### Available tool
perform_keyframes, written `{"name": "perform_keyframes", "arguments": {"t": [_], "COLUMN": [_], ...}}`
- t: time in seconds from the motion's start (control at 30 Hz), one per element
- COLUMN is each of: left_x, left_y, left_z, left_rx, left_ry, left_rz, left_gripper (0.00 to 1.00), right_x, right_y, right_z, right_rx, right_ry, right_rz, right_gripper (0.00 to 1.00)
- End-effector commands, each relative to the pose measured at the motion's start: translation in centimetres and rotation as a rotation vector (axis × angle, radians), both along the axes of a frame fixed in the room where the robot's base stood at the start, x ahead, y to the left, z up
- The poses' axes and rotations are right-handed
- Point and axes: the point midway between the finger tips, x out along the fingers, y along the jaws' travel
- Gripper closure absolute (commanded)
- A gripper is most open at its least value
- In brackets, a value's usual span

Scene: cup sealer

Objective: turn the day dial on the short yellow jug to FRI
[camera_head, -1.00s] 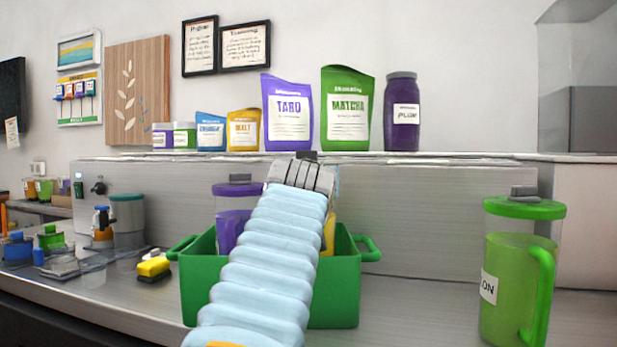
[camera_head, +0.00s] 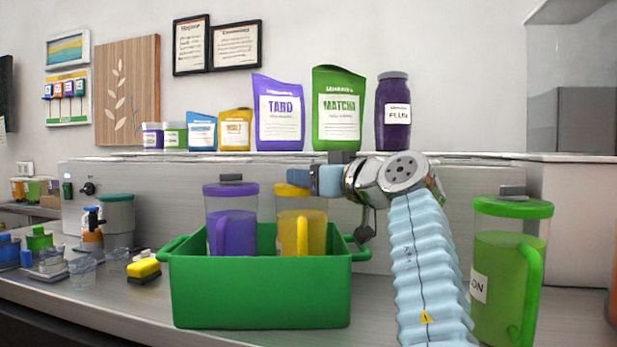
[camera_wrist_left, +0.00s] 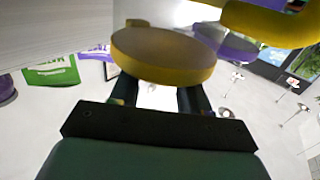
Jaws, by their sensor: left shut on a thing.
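The short yellow jug (camera_head: 301,232) stands upright in the green crate (camera_head: 260,293), its lower part hidden by the crate's front wall. My left gripper (camera_head: 300,179) reaches in from the right at lid height, pointing left, and is shut on the yellow jug's day dial on top. In the left wrist view a yellow disc (camera_wrist_left: 163,55) with a brownish face sits at the fingertips, and more yellow shows at the upper right. No day lettering can be read, so the dial's setting cannot be told. My right gripper is not in view.
A purple jug (camera_head: 231,222) stands left of the yellow one in the crate. A green jug (camera_head: 510,262) stands at the right, close to my left forearm. A shelf behind holds bags and jars. A yellow sponge (camera_head: 144,268) lies left of the crate.

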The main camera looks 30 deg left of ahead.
Motion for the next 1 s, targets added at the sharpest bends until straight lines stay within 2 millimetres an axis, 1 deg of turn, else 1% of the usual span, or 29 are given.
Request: {"name": "perform_keyframes", "arguments": {"t": [0.2,0.6,0.63,0.7,0.8,1.0], "left_x": [0.10,0.08,0.08,0.08,0.08,0.08], "left_y": [-0.01,-0.03,-0.03,-0.03,-0.02,-0.02], "left_z": [0.01,0.04,0.04,0.04,0.04,0.04], "left_rx": [0.000,0.000,0.000,0.000,0.000,0.000], "left_ry": [0.001,0.000,0.000,0.000,0.000,0.000], "left_rz": [0.042,0.047,0.047,0.047,0.047,0.047], "left_gripper": [0.84,0.84,0.52,0.42,0.28,0.28], "right_x": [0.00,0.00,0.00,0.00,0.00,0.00], "right_y": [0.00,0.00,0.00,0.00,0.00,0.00], "right_z": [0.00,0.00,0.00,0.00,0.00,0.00], "right_rx": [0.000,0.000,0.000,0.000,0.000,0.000], "right_ry": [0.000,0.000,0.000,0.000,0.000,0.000], "right_rz": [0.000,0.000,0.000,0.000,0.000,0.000], "right_gripper": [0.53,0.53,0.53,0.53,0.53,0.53]}}
